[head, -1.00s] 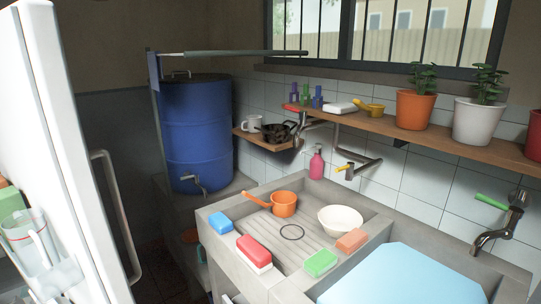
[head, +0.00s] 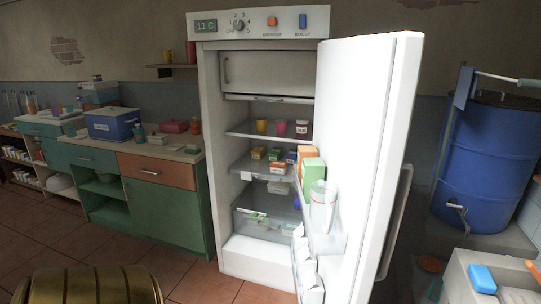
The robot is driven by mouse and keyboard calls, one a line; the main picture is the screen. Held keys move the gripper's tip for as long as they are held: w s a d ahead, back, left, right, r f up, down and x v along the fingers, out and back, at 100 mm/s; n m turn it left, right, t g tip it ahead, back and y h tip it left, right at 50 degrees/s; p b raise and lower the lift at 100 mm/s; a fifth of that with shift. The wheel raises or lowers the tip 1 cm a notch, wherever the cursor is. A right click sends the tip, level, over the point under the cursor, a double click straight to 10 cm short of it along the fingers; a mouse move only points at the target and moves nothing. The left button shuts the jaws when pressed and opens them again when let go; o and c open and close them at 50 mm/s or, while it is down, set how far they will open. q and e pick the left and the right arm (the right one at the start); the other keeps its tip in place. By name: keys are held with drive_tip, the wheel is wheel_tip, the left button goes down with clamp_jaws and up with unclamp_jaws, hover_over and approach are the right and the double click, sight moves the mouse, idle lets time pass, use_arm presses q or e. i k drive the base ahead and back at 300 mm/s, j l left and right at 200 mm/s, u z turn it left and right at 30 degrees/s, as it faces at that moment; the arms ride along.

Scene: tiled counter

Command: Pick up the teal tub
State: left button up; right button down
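I cannot pick out a teal tub for sure. Neither of my grippers is in view.
An open fridge (head: 257,55) holds jars and boxes on its shelves. Its white door (head: 375,130) swings out to the right. A green cabinet (head: 165,212) stands left of it. A blue barrel (head: 487,160) is at right. Tiled floor (head: 50,235) is clear before the cabinets.

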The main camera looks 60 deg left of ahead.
sight(140, 136)
drive_tip(key=u, duration=1.7)
drive_tip(key=i+j, duration=0.55)
drive_tip(key=j, duration=0.25)
drive_tip(key=i+j+z, duration=0.1)
drive_tip(key=i+j, duration=0.45)
drive_tip(key=j, duration=0.25)
drive_tip(key=i+j, duration=0.3)
drive_tip(key=j+z, duration=0.05)
drive_tip(key=j, duration=0.05)
